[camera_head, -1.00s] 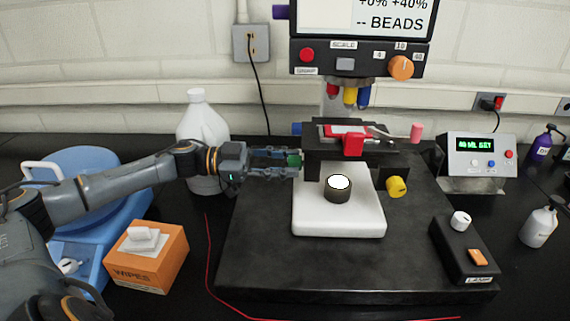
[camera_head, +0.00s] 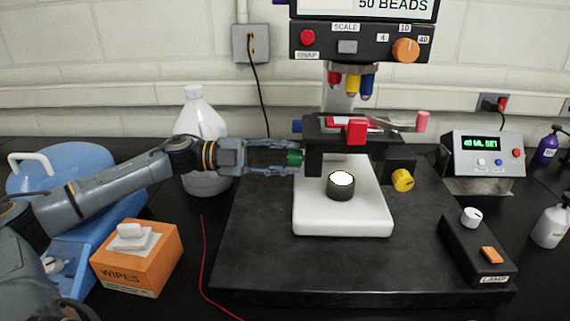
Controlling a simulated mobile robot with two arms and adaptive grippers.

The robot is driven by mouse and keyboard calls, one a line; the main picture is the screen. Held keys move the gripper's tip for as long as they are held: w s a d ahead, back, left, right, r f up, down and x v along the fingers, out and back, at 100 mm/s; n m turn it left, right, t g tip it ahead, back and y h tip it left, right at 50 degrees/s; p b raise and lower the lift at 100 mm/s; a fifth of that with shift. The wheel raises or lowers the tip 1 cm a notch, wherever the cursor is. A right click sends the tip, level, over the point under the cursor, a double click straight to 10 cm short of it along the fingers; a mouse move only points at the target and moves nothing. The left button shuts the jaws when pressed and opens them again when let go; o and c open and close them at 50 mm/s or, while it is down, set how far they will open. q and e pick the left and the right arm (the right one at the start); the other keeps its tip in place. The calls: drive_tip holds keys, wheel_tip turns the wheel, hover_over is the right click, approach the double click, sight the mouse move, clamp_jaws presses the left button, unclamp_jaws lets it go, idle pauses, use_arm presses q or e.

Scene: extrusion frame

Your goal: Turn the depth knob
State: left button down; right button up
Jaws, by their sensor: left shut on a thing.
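A microscope-like machine stands on a black base, with a stage (camera_head: 385,137) above a white plate (camera_head: 372,218). A small green knob (camera_head: 295,157) is on the left side of the stage. My left gripper (camera_head: 294,158) reaches in from the left and is shut on the green knob, with one finger above it and one below. A blue knob (camera_head: 297,126) sits just above it. A yellow knob (camera_head: 403,180) is on the right side, and an orange knob (camera_head: 405,49) is on the upper panel. I cannot tell from labels which is the depth knob. My right gripper is not in view.
A white jug (camera_head: 203,120) stands behind my left arm. An orange wipes box (camera_head: 137,262) and a blue device (camera_head: 60,170) are at left. A lamp box (camera_head: 475,250) sits at front right, and a display unit (camera_head: 483,155) at right. The base front is clear.

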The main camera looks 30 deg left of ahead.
use_arm(q)
drive_tip(key=shift+m, duration=0.4)
drive_tip(key=c, duration=1)
unclamp_jaws()
wheel_tip(320, 180, up, 10)
